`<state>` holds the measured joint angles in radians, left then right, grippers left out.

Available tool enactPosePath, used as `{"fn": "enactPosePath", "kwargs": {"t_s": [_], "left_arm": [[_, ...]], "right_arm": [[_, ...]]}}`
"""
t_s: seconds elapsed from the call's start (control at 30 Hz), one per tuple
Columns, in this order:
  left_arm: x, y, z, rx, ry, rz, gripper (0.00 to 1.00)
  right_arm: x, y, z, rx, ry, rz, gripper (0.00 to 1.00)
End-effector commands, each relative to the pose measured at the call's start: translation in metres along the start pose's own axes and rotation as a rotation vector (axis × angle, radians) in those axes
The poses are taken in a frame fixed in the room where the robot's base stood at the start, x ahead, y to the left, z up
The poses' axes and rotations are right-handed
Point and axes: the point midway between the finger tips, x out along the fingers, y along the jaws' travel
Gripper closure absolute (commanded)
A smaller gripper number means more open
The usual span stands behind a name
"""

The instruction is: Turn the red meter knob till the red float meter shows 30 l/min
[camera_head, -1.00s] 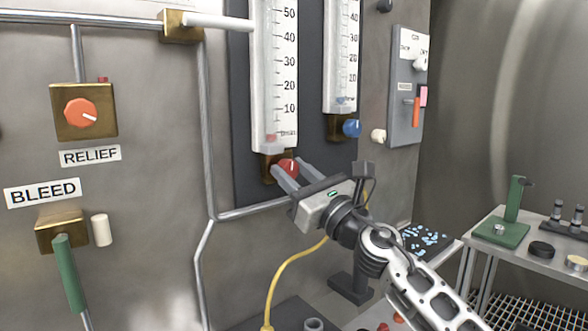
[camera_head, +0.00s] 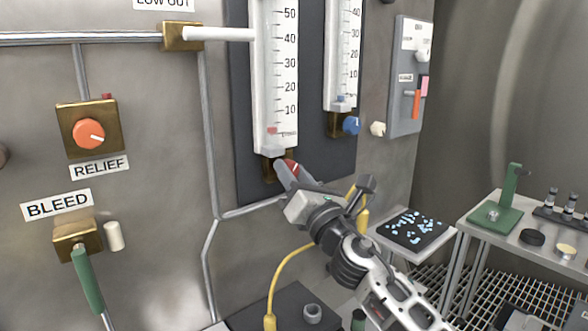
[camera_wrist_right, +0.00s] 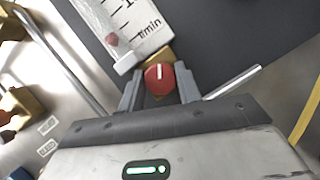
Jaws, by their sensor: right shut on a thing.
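The red float meter (camera_head: 285,75) is the left of two tall white scales on the dark panel. Its red float (camera_head: 271,131) sits low, below the 10 mark; it also shows in the wrist view (camera_wrist_right: 111,40). The red meter knob (camera_head: 292,167) is below the meter, partly covered by my right gripper. In the wrist view the knob (camera_wrist_right: 160,77), with its white line, is between the two fingers. My right gripper (camera_head: 286,173) is shut on the knob. My left gripper is not in view.
A second meter with a blue knob (camera_head: 351,125) stands to the right, near a grey switch box (camera_head: 407,75). The orange relief knob (camera_head: 88,133) and green bleed lever (camera_head: 88,280) are at left. A yellow cable (camera_head: 284,265) hangs below. A bench (camera_head: 480,225) stands right.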

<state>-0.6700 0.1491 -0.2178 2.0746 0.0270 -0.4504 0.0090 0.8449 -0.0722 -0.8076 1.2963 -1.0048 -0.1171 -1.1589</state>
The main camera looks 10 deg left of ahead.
Motion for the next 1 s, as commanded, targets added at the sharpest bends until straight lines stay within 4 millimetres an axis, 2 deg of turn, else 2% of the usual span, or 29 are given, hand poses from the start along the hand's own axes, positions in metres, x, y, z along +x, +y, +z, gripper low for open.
{"fn": "enactPosePath", "kwargs": {"t_s": [0.37,0.4,0.47,0.77,1.0], "left_arm": [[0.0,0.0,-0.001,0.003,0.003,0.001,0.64],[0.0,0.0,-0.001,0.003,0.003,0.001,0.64],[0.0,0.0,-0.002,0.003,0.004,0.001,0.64],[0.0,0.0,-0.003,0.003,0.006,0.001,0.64],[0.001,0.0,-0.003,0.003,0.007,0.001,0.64]], "right_arm": [[-0.001,0.0,-0.002,0.006,0.003,-0.002,0.89],[-0.001,0.0,-0.002,0.006,0.003,-0.002,0.58],[-0.001,0.0,-0.002,0.006,0.003,-0.002,0.44],[-0.001,0.0,-0.001,0.005,0.001,-0.001,0.44],[-0.015,-0.001,-0.007,0.011,0.009,0.014,0.44]]}}
